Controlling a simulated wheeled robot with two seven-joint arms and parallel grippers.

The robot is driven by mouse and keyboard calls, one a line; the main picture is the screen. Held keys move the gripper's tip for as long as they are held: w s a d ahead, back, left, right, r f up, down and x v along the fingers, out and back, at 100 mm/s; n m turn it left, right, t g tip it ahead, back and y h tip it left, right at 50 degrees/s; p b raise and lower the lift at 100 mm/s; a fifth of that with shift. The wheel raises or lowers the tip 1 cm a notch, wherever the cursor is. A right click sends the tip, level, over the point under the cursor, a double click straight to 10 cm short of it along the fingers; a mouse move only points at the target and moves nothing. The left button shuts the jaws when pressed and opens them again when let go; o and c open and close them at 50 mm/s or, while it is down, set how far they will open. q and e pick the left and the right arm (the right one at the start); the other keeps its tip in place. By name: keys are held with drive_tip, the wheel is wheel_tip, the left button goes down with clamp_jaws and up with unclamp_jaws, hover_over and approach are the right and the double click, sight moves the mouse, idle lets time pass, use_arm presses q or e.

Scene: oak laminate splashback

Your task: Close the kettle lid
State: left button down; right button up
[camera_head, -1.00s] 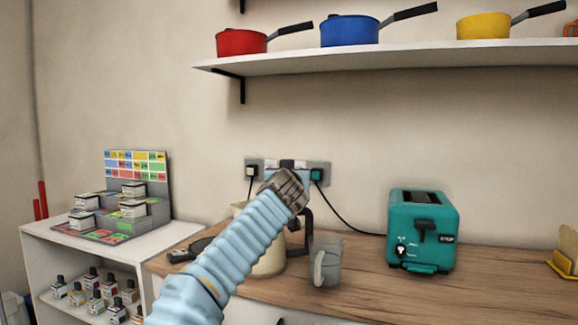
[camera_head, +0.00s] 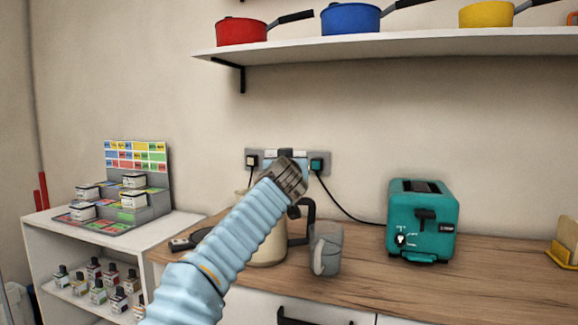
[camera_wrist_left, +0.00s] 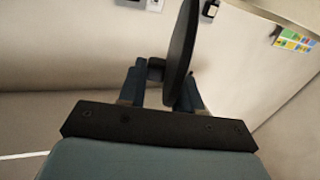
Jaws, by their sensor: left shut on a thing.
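The cream kettle (camera_head: 268,249) stands on the wooden worktop, partly hidden behind my left arm. Its dark handle (camera_head: 309,222) is on its right side. In the left wrist view a dark disc, which looks like the kettle lid (camera_wrist_left: 181,50), stands nearly edge-on. My left gripper (camera_wrist_left: 160,78) is shut on the lid, with its blue fingers either side of the small dark knob. In the head view my left wrist hides most of the gripper above the kettle. I cannot see whether the lid touches the kettle rim. My right gripper is not in view.
A grey mug (camera_head: 326,250) stands close to the kettle's right. A teal toaster (camera_head: 423,222) is further right, its cable running to the wall sockets (camera_head: 287,156). A shelf (camera_head: 390,56) with pans hangs above. The worktop between mug and toaster is clear.

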use_arm(q)
drive_tip(key=shift+s+a+f+n+b, duration=0.1)
drive_tip(key=shift+a+n+b, duration=0.95)
drive_tip(key=shift+n, duration=0.65)
drive_tip(key=shift+a+n+b, duration=0.85)
drive_tip(key=shift+a+n, duration=0.4)
drive_tip(key=shift+n, duration=0.45)
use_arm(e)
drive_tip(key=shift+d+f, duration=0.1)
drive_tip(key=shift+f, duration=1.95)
use_arm(q)
drive_tip(key=c, duration=0.9)
unclamp_jaws()
drive_tip(key=shift+s+a+f+b, duration=0.1)
drive_tip(key=shift+s+b, duration=2.55)
drive_tip(key=shift+s, duration=0.8)
drive_tip(key=shift+s+f+b, duration=0.1)
drive_tip(key=shift+s+b, duration=2.55)
drive_tip(key=shift+s, duration=0.8)
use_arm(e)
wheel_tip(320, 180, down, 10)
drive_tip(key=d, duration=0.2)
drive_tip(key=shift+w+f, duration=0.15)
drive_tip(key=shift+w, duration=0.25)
